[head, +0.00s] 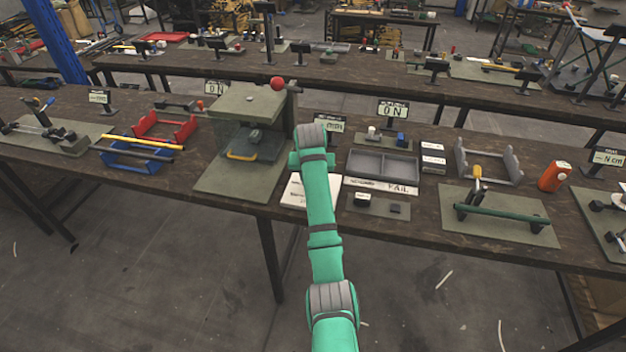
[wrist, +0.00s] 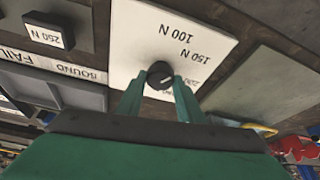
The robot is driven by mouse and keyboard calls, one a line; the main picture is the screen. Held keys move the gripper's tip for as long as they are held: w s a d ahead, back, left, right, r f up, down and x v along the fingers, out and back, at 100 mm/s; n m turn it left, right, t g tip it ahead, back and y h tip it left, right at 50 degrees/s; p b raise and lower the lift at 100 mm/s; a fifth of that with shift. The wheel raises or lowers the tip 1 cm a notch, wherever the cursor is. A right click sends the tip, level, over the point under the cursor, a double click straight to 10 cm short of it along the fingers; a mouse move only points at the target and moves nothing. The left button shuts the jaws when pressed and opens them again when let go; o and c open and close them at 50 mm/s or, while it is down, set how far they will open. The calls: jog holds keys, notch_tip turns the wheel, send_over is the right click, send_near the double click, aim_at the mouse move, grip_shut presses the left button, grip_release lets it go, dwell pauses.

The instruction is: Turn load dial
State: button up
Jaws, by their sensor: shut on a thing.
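The load dial (wrist: 160,73) is a small round black knob with a pale mark on its top. It stands on a white plate (wrist: 137,27) with printed labels 100 N and 150 N, and another partly hidden label close to my right finger. My gripper (wrist: 160,84) has its two green fingers on either side of the knob, shut on it. In the head view the white plate (head: 296,191) lies on the bench to the right of the press (head: 246,125). There my green arm hides the knob and the fingers.
Right of the plate are a grey two-part tray (head: 383,164) with a FAIL label and a small pad with a dark block (head: 362,200). A red ball (head: 278,83) tops the press lever.

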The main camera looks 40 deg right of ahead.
jog(key=shift+a+m+g+h, duration=0.1)
jog(key=shift+m+g+h, duration=0.25)
jog(key=shift+m, duration=1.25)
jog(key=o, duration=1.1)
jog(key=shift+c, duration=0.2)
jog(key=v, duration=1)
jog(key=shift+a+r, duration=0.15)
jog(key=shift+r, duration=0.2)
jog(key=shift+w, duration=0.15)
